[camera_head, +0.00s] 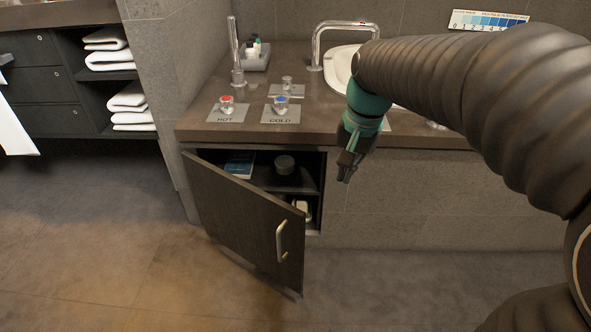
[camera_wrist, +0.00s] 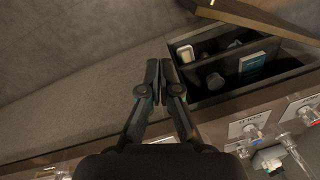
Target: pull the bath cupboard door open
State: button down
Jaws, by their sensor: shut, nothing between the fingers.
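The bath cupboard door (camera_head: 240,218) is dark wood and stands swung well open, hinged on its left side. Its pale bar handle (camera_head: 281,241) is on the outer face near the free edge. The cupboard interior (camera_head: 258,165) shows behind it, with a shelf. My gripper (camera_head: 345,178) is shut and empty, in front of the counter edge to the right of the opening, apart from the door and handle. In the wrist view my gripper's fingers (camera_wrist: 160,65) are together beside the open cupboard (camera_wrist: 240,97); part of the door (camera_wrist: 255,18) shows at the top right.
The cupboard holds a blue box (camera_head: 240,163), a dark round jar (camera_head: 284,165) and a pale item below. On the counter (camera_head: 195,128) are hot (camera_head: 227,105) and cold (camera_head: 281,104) taps, a tray (camera_head: 255,60) and a basin (camera_head: 342,68). Floor before the door is clear.

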jog(key=w+a+f+m+g+p, duration=0.25)
jog(key=w+a+f, duration=0.3)
jog(key=w, duration=0.45)
jog(key=s+a+f+b, duration=0.1)
jog(key=s+a+f, duration=0.1)
jog(key=f, duration=0.3)
jog(key=s+a+f+b, duration=0.2)
jog(key=a+f, duration=0.1)
jog(key=f, duration=0.2)
jog(key=shift+s+g, duration=0.25)
jog(key=shift+g, duration=0.2)
